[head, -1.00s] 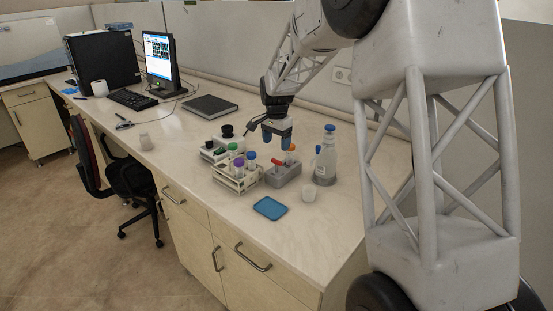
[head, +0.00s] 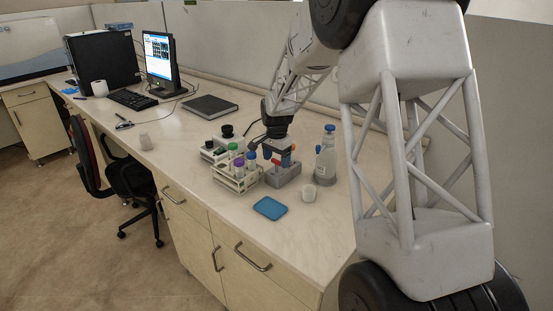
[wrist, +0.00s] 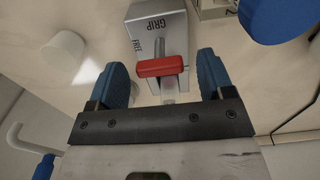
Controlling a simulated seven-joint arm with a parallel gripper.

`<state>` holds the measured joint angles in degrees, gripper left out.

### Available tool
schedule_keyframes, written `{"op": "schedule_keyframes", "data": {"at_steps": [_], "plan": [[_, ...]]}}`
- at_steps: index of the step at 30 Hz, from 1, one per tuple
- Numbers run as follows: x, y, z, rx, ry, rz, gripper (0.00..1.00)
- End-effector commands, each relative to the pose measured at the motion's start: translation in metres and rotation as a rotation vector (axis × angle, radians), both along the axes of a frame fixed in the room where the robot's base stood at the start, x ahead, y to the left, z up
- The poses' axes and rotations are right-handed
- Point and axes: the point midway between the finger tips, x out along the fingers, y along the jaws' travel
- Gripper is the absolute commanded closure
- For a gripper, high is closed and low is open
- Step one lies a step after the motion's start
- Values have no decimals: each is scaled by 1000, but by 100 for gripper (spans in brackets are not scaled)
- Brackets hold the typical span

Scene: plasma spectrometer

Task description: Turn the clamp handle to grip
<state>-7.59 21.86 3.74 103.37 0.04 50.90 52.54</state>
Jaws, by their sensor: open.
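The clamp is a grey block (wrist: 170,20) with the words GRIP and FREE on its top; it also shows on the bench in the head view (head: 284,177). Its red handle (wrist: 160,67) lies crosswise in the wrist view, its left end just below the word FREE. A pale, clear cylinder (wrist: 168,88) shows beneath the handle. My gripper (wrist: 164,76) is open, one blue finger on each side of the handle, with gaps visible on both sides. In the head view my gripper (head: 278,158) is low over the clamp and hides part of it.
A rack (head: 237,180) of capped tubes stands close left of the clamp. A wash bottle (head: 326,162) and a small white cup (head: 309,192) stand to its right. A blue tray (head: 270,208) lies in front.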

Motion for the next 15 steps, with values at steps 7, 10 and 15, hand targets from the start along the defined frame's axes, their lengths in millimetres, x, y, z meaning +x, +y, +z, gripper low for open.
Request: {"op": "schedule_keyframes", "data": {"at_steps": [7,10,15], "plan": [[0,0,0,0,0,0,55],[0,0,0,0,0,0,70],[0,0,0,1,-1,3,75]]}}
